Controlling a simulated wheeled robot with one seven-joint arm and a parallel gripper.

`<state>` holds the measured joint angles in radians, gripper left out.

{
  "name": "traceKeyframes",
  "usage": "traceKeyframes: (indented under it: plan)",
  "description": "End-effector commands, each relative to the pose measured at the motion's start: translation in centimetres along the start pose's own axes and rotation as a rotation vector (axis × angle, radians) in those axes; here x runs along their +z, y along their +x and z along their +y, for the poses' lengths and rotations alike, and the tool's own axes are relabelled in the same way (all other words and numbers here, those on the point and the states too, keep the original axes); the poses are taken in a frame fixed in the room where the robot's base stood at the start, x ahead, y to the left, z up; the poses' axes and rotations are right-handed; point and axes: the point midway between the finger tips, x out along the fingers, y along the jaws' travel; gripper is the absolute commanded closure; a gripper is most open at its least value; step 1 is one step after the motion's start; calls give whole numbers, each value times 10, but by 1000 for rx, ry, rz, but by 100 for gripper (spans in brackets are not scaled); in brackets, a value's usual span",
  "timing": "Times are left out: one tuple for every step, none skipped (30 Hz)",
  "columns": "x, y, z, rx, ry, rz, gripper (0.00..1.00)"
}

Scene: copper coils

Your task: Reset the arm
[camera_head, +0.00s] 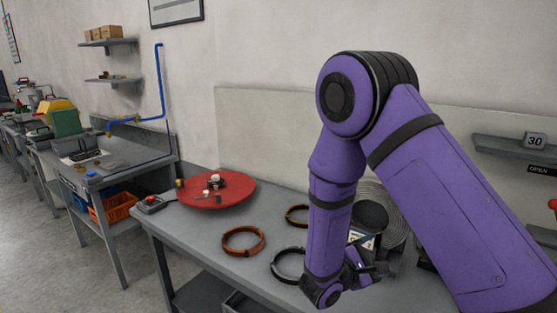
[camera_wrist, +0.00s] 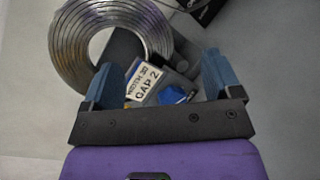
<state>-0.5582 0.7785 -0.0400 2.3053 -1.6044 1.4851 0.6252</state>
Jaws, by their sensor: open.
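My purple arm reaches over the grey table and bends down at the elbow in the head view. My gripper (camera_head: 362,270) is low over the table's right part, partly hidden by my wrist. In the wrist view my gripper (camera_wrist: 160,75) is open, with its two blue fingers apart. Between and beyond the fingers is a device with a label reading "GAP 2" (camera_wrist: 143,80) and a blue round part (camera_wrist: 172,94). I cannot tell how far below the fingers it is. A silvery coil (camera_wrist: 70,45) lies beside the left finger.
An orange ring (camera_head: 243,251), a black ring (camera_head: 276,268) and a brass ring (camera_head: 289,215) lie on the table. A red disc (camera_head: 193,199) is at the back left, near a small box with a red button (camera_head: 150,206). A shelf (camera_head: 500,150) is on the right.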

Motion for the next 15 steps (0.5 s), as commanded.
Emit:
traceKeyframes:
  plan:
    - [17, 5, 4, -50, 28, -18, 16]
    - [26, 8, 5, -81, 43, -28, 16]
    - [38, 11, 6, -122, 61, -41, 16]
    - [47, 12, 7, -153, 76, -48, 16]
    - [56, 14, 7, -183, 91, -55, 16]
    - [67, 16, 7, -225, 111, -66, 16]
    - [76, 18, 7, -255, 126, -72, 16]
    - [84, 19, 7, -287, 143, -77, 16]
    - [96, 20, 6, -328, 163, -84, 16]
    - [104, 21, 6, -359, 180, -88, 16]
    - [112, 22, 5, -389, 197, -90, 16]
    - [122, 22, 4, -429, 220, -94, 16]
    - [130, 22, 3, -459, 237, -96, 16]
    - [138, 22, 2, -488, 256, -96, 16]
    - [148, 22, 1, -528, 280, -96, 16]
